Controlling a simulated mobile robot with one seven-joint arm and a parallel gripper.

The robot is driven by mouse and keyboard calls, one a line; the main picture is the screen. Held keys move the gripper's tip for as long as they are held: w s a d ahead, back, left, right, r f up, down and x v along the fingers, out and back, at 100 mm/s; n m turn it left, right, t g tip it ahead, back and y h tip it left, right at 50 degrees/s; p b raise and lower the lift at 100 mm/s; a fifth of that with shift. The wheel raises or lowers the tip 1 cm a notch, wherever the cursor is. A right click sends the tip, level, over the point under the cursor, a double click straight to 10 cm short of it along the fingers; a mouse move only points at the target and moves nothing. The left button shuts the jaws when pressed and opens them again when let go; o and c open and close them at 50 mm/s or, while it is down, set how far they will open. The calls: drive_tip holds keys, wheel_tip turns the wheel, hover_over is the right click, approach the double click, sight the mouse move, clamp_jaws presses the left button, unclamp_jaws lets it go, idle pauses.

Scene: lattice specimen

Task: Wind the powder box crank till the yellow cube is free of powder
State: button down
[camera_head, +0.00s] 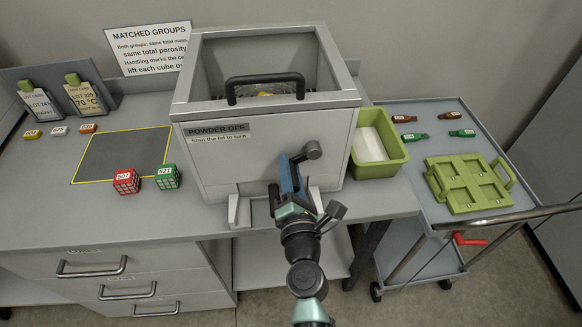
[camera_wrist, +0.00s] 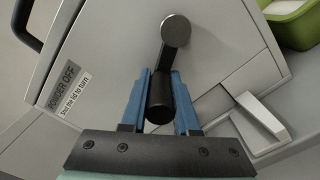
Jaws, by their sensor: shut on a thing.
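The grey powder box (camera_head: 215,165) stands on the bench, with a "POWDER OFF" label on its front. Its top looks covered by a clear lid with a black handle (camera_head: 265,78). A small patch of the yellow cube (camera_head: 266,94) shows inside below the handle; how much powder lies on it I cannot tell. The crank (camera_head: 313,149) is on the box front; its round hub and arm also show in the wrist view (camera_wrist: 175,30). My gripper (camera_head: 289,165) is shut on the crank's dark knob (camera_wrist: 159,108), with one blue finger on each side. The knob hangs below the hub.
Red and green lattice cubes (camera_head: 127,181) (camera_head: 167,177) stand left of the box by a grey mat (camera_head: 120,155). A green bin (camera_head: 378,170) is close at the box's right. A cart (camera_head: 415,219) holds a green rack (camera_head: 467,184) and small bottles.

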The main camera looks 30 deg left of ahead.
drive_tip(key=shift+d+r, duration=0.1)
drive_tip(key=shift+r, duration=0.05)
idle(0.3)
drive_tip(key=c, duration=0.7)
unclamp_jaws()
drive_tip(key=shift+w, duration=0.1)
drive_tip(key=shift+o, duration=0.2)
drive_tip(key=shift+v, duration=0.85)
drive_tip(key=b+v, duration=0.4)
drive_tip(key=v, duration=0.7)
